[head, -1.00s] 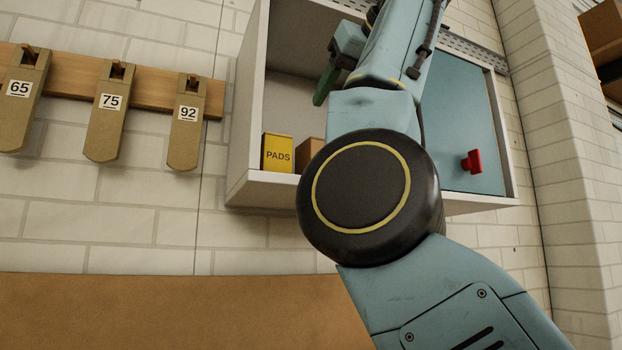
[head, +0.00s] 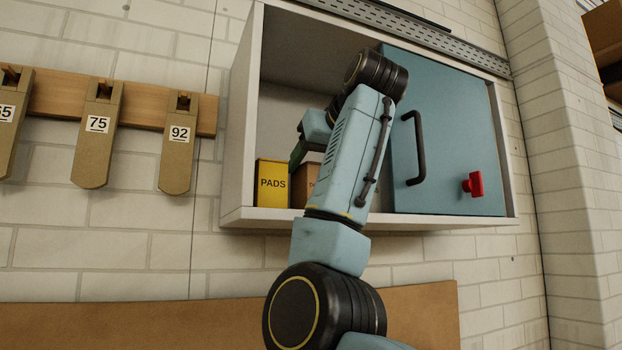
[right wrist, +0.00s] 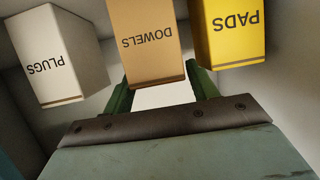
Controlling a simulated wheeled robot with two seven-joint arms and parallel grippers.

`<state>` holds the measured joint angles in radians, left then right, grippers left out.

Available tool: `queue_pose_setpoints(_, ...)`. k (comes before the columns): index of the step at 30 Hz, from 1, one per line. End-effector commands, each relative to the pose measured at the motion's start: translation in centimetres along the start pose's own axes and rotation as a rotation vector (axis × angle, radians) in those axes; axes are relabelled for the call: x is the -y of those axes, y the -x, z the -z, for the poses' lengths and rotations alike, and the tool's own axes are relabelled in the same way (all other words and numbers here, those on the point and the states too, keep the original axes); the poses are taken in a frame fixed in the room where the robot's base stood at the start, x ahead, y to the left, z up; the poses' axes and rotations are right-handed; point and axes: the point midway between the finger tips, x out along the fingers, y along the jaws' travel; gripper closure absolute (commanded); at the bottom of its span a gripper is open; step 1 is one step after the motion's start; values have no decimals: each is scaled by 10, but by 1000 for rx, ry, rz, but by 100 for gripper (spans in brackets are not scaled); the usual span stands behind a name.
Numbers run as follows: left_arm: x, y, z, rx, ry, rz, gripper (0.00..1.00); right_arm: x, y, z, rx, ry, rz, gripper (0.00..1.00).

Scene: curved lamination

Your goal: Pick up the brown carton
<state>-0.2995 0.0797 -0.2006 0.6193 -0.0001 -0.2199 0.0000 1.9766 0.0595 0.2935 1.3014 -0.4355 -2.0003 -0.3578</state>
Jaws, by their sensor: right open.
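The brown carton (head: 306,181) stands on the cabinet floor, partly hidden behind my right arm in the head view. In the right wrist view the brown carton (right wrist: 146,42) reads DOWELS and shows upside down. My right gripper (right wrist: 160,92) has its two green fingers apart, one near each side of the carton's near end. Whether the fingers touch it I cannot tell. In the head view my right gripper (head: 298,152) reaches into the open left part of the cabinet, with only a green finger showing. My left gripper is not in view.
A yellow PADS carton (head: 272,183) stands close on the left of the brown one. A white PLUGS carton (right wrist: 58,58) stands on its other side. The cabinet (head: 243,110) has a blue door panel (head: 450,130) at right. Numbered holders (head: 180,148) hang left.

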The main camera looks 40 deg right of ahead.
Motion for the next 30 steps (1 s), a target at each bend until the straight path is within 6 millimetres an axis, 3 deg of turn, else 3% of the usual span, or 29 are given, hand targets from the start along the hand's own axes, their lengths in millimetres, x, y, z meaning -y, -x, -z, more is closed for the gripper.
queue_pose_setpoints(4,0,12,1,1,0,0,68,0,-12,2,0,-1,-1,42)
queue_pose_setpoints(13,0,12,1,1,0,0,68,0,-16,-1,0,1,0,42)
queue_pose_setpoints(23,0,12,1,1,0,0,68,0,-15,0,-2,0,0,81)
queue_pose_setpoints(30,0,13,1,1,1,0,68,0,-14,1,-2,0,0,81)
